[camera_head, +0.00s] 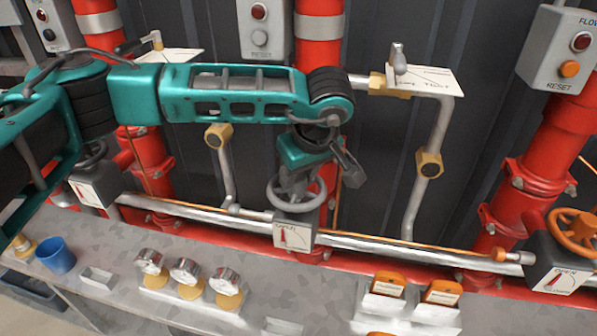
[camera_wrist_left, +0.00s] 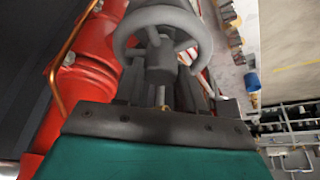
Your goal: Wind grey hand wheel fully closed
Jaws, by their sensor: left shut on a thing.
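The grey hand wheel (camera_head: 284,207) sits on a grey valve box on the silver pipe, near the middle of the head view. A small dial plate with a red pointer (camera_head: 291,236) is on the box's front. My left gripper (camera_head: 299,181) reaches down onto the wheel from above, shut on it. The fingertips are partly hidden by the wrist and the wheel. In the left wrist view, the wheel's hub and spokes (camera_wrist_left: 161,66) lie just beyond the gripper (camera_wrist_left: 161,92). My right gripper is not in view.
Red vertical pipes (camera_head: 319,45) and a bent silver pipe (camera_head: 437,120) stand behind. An orange hand wheel (camera_head: 574,234) is at the right. A blue cup (camera_head: 56,255), several gauges (camera_head: 184,270) and orange-topped blocks (camera_head: 389,285) are on the metal bench in front.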

